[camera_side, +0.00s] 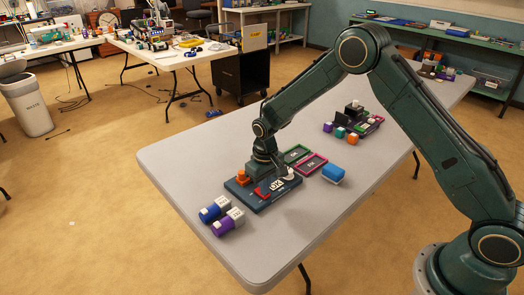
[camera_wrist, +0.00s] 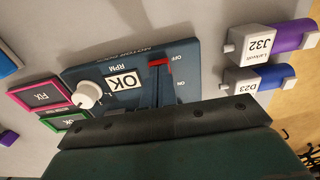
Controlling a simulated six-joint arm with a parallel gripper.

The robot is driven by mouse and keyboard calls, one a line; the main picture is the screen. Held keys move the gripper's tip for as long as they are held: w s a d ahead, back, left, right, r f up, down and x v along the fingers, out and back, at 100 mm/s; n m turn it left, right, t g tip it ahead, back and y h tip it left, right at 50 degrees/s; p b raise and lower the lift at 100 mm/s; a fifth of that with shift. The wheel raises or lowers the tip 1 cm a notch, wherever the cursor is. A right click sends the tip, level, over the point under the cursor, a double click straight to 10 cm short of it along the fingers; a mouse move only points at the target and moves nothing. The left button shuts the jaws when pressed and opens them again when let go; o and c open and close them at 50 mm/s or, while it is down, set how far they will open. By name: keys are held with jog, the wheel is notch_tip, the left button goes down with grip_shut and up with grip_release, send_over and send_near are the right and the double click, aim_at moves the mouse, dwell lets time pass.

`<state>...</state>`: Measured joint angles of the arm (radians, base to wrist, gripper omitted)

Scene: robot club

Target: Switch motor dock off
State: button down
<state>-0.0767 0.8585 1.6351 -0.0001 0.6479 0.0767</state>
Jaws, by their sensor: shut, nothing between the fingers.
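The motor dock (camera_side: 262,203) is a dark blue panel on the grey table, also seen in the wrist view (camera_wrist: 205,65). In the wrist view the red handle shows beside the OFF marking, with the ON marking nearer my gripper. The red part also shows in the side view (camera_side: 268,191). My gripper (camera_side: 266,160) is shut and empty, low over the dock. Its dark body covers the dock's near edge in the wrist view. Contact with the handle cannot be told.
A blue motor D23 (camera_side: 210,213) and a purple motor J32 (camera_side: 226,223) lie beside the dock. A green tray (camera_side: 296,153), a pink tray (camera_side: 312,164) and a blue block (camera_side: 333,174) lie on its other side. The table's front left is clear.

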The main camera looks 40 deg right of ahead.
dwell(0.3)
jog(key=shift+r, duration=3.45)
jog(key=s+d+r+t, duration=0.1)
jog(key=s+r, duration=0.6)
jog(key=r, duration=0.3)
jog(key=s+d+r+t, duration=0.2)
jog(key=s+r, duration=0.5)
jog(key=r, duration=0.3)
jog(key=s+r+t, duration=0.2)
jog(key=s+r, duration=0.1)
jog(key=s, duration=1.6)
jog(key=shift+d+t, duration=0.3)
jog(key=shift+d, duration=0.15)
